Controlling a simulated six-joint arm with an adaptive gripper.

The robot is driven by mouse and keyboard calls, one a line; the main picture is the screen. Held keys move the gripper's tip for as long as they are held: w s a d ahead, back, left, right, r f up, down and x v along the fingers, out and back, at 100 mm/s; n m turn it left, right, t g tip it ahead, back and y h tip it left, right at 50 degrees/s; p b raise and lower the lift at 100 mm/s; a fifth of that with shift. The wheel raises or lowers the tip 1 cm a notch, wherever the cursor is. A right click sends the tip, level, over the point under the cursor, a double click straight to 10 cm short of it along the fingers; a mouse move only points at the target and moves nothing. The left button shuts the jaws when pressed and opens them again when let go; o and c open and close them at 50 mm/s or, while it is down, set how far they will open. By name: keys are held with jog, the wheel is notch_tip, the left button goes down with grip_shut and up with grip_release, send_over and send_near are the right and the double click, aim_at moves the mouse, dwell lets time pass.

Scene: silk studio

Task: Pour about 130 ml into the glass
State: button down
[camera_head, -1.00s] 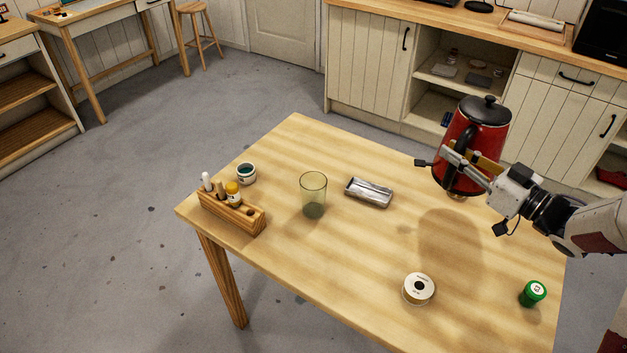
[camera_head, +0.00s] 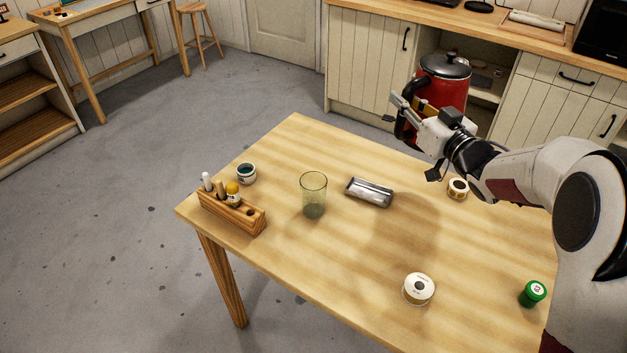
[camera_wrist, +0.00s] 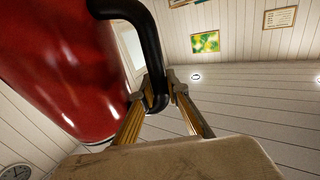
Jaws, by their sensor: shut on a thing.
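A red kettle (camera_head: 443,92) with a black lid and black handle is held up above the far right part of the table. My gripper (camera_head: 402,112) is shut on its handle. In the wrist view, my gripper (camera_wrist: 160,95) has its fingers at the black handle (camera_wrist: 150,45), with the red kettle body (camera_wrist: 65,70) at the upper left. The kettle looks close to upright; its spout is not visible. The clear, greenish glass (camera_head: 313,190) stands upright on the table, left of and apart from the kettle. Whether it holds any liquid is hard to tell.
A metal tray (camera_head: 369,192) lies right of the glass. A wooden holder (camera_head: 240,216) with small bottles and a dark jar (camera_head: 246,173) stand left.

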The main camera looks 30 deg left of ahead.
jog(key=shift+s+a+r+m+t+h, duration=1.1)
jog(key=shift+s+a, duration=0.7)
jog(key=shift+a, duration=3.25)
jog(key=shift+s+a+r+m+t+h, duration=1.05)
jog(key=shift+s+a, duration=0.75)
jog(key=shift+a, duration=3.2)
jog(key=s+a+f, duration=0.3)
jog(key=s+a, duration=0.2)
jog(key=s, duration=0.3)
jog(key=s+a+f, duration=0.3)
jog(key=s+a, duration=0.3)
jog(key=s, duration=0.3)
jog(key=s+a+f+t, duration=0.1)
jog(key=s+a+f, duration=0.2)
jog(key=s, duration=0.6)
jog(key=a, duration=0.2)
jog(key=shift+a+h, duration=0.35)
jog(key=shift+r, duration=0.15)
